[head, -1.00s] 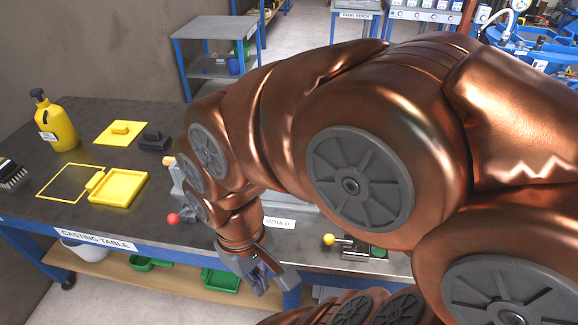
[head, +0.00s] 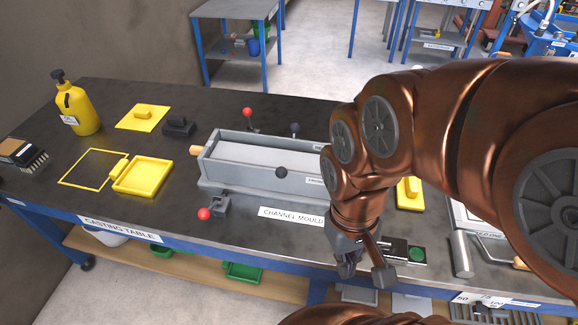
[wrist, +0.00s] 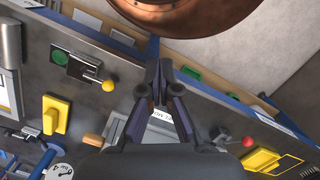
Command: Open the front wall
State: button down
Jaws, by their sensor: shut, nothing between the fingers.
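The grey channel mould (head: 250,165) lies on the dark casting table in the head view. Its long front wall (head: 255,178) stands upright, with a dark round knob (head: 281,172) near its middle. A red-ball toggle clamp (head: 204,214) sits before its left end. My arm hides the mould's right end. My gripper (head: 364,272) points down at the table's front edge, right of the CHANNEL MOULD label (head: 290,216), apart from the wall and empty. In the wrist view its fingers (wrist: 158,75) are close together, and the gripper body hides most of the mould.
Another red-ball lever (head: 247,112) stands behind the mould. A yellow tray (head: 142,176), yellow jug (head: 77,108) and brush (head: 24,154) lie at left. Near my gripper are a green button (head: 417,254) and a yellow-handled block (head: 409,192). A yellow-ball lever (wrist: 108,86) shows in the wrist view.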

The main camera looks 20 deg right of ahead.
aim_at(271, 181)
jog(key=u, duration=2.05)
jog(key=k, duration=0.75)
jog(key=z, duration=0.75)
jog(key=i, duration=0.5)
jog(key=u, duration=0.05)
